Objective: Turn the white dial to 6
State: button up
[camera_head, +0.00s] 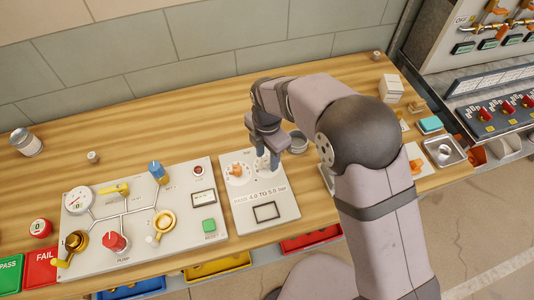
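A pale panel (285,205) printed "PASS 4.0 TO 5.0 bar" lies on the wooden bench. At its upper left is a round white dial face (231,180) with an orange knob. My gripper (267,160) points down over the upper right of this panel, just right of the orange knob. Its two fingers show, but what lies between them is hidden, so I cannot tell if it holds anything. Another dial may be hidden beneath it. The dial numbers are too small to read.
A larger panel at left carries a gauge (78,200), blue knob (157,171), red knob (114,241), yellow-ringed valve (163,222) and green button (209,226). The bench's back left is mostly clear.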

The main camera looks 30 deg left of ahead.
jog(key=shift+f, duration=0.15)
jog(key=shift+c, duration=0.2)
grip_shut()
